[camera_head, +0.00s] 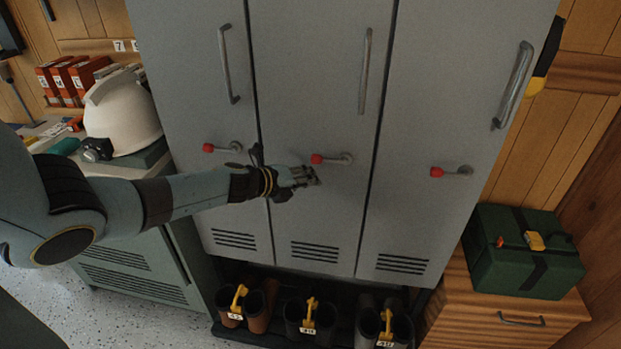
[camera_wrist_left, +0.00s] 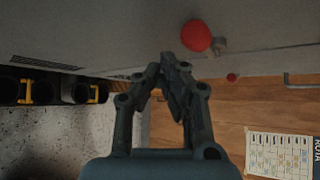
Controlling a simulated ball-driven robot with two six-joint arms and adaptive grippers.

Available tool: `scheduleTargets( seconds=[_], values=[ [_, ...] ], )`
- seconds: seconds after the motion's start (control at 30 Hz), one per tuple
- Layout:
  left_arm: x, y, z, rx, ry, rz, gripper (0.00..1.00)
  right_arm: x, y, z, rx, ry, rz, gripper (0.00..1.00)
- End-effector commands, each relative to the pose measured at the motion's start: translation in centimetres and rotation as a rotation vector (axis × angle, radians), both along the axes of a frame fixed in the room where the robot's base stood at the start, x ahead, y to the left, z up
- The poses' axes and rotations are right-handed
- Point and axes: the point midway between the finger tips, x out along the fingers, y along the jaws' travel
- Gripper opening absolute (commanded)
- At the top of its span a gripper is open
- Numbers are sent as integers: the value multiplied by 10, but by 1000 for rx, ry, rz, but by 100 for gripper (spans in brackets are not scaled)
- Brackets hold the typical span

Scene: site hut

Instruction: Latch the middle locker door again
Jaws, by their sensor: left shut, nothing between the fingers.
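The middle locker door (camera_head: 318,110) is grey, with a long upright handle (camera_head: 365,70) and vent slots near its bottom. It looks flush with the doors beside it. Its latch lever (camera_head: 340,158) lies about level, with a red knob (camera_head: 317,159) at the left end. My left gripper (camera_head: 311,178) is shut and empty, just below this knob, in front of the door. In the left wrist view the red knob (camera_wrist_left: 196,36) is close beyond the fingertips (camera_wrist_left: 172,62), apparently apart from them. My right gripper is not in view.
The left locker (camera_head: 195,70) and right locker (camera_head: 455,80) have similar red-knobbed levers. Boots (camera_head: 300,320) stand on a rack below. A white helmet (camera_head: 120,112) rests on the left counter. A green box (camera_head: 520,265) sits on the wooden cabinet at right.

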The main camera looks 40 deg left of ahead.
Motion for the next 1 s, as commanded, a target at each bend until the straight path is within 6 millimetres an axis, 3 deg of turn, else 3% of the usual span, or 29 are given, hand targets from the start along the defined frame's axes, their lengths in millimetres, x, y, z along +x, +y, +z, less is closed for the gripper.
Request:
scheduleTargets(
  seconds=[0.03, 0.1, 0.2, 0.5, 0.7, 1.0],
  values=[
    [-3, 0, -16, -1, 5, 0, 0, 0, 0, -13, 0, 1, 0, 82],
    [-5, 1, -27, -2, 8, -1, 0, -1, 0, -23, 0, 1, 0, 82],
    [-17, -8, -2, -2, 8, -4, 0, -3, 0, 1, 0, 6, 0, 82],
    [-47, -33, 38, -4, 10, -4, 0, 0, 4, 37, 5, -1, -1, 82],
    [-59, -42, 50, -5, 10, -2, 0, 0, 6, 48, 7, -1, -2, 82],
    [-61, -44, 50, -5, 11, 0, 0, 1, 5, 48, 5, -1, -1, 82]
  ],
)
